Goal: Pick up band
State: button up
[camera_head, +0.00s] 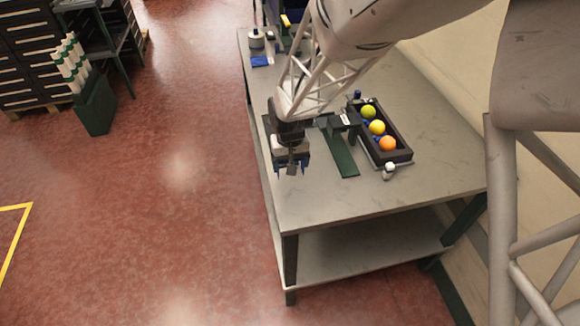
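I cannot make out for certain which thing is the band. My gripper (292,168) hangs over the table's left edge, pointing down, apart from the strip. Dark blue parts show at both sides of its lower end, with a small grey part between them. It is too small to tell whether the fingers are open or hold anything. My wrist and arm hide part of the table behind.
A dark tray (400,156) holds a yellow-green ball (368,111), a yellow ball (377,127) and an orange ball (387,144). A small white object (389,171) stands before it. A blue item (261,61) lies at the back left. The table's (410,205) front is clear.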

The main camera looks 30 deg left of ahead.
notch_tip(320, 180, up, 7)
jog(key=shift+r, duration=0.15)
jog(key=shift+w, duration=0.1)
dwell(0.8)
jog(key=w+d+r+m, duration=0.25)
jog(key=w+d, duration=0.45)
jog(key=w, duration=0.4)
jog(key=w+d+r+m, duration=0.1)
jog(key=w+d+r, duration=0.2)
jog(key=w+d, duration=0.55)
jog(key=w+d+r+m, duration=0.2)
jog(key=w+d+r, duration=0.1)
jog(key=w+d, duration=0.85)
jog(key=w+d+r+m, duration=0.2)
jog(key=w+d, duration=0.6)
jog(key=d, duration=0.6)
jog(key=s+a+f+n, duration=0.2)
jog(key=a+f, duration=0.1)
jog(key=a, duration=0.5)
jog(key=s+a+f+n, duration=0.2)
jog(key=a+n, duration=0.1)
jog(key=a, duration=0.6)
jog(key=s+a+f+n, duration=0.2)
jog(key=a+f, duration=0.1)
jog(key=a, duration=0.6)
jog(key=shift+s+f, duration=0.3)
